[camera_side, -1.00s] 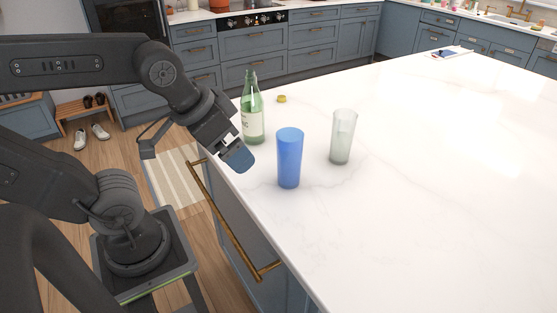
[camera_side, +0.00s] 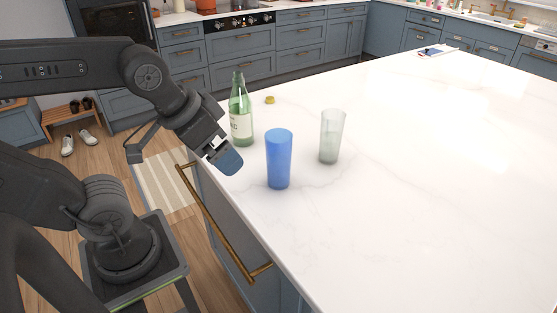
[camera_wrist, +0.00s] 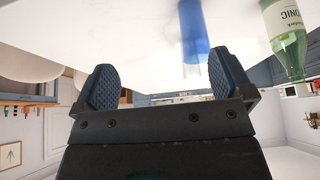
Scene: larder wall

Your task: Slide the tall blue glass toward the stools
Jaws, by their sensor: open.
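The tall blue glass (camera_side: 279,160) stands upright on the white counter near its left edge; it also shows at the top of the wrist view (camera_wrist: 194,28). My gripper (camera_side: 227,160) is just left of the glass in the side view, apart from it. In the wrist view my gripper (camera_wrist: 163,85) has its two fingers wide apart with nothing held between them. The glass shows beyond the fingers, partly behind the right one. Pale rounded shapes (camera_wrist: 70,80), perhaps the stools, show at the left of the wrist view; no stools are clear in the side view.
A green bottle (camera_side: 240,115) stands behind my gripper, near the counter's left edge. A clear glass (camera_side: 331,137) stands right of and slightly behind the blue glass. A small yellow cap (camera_side: 270,100) lies farther back. The counter (camera_side: 430,200) is bare to the right and in front.

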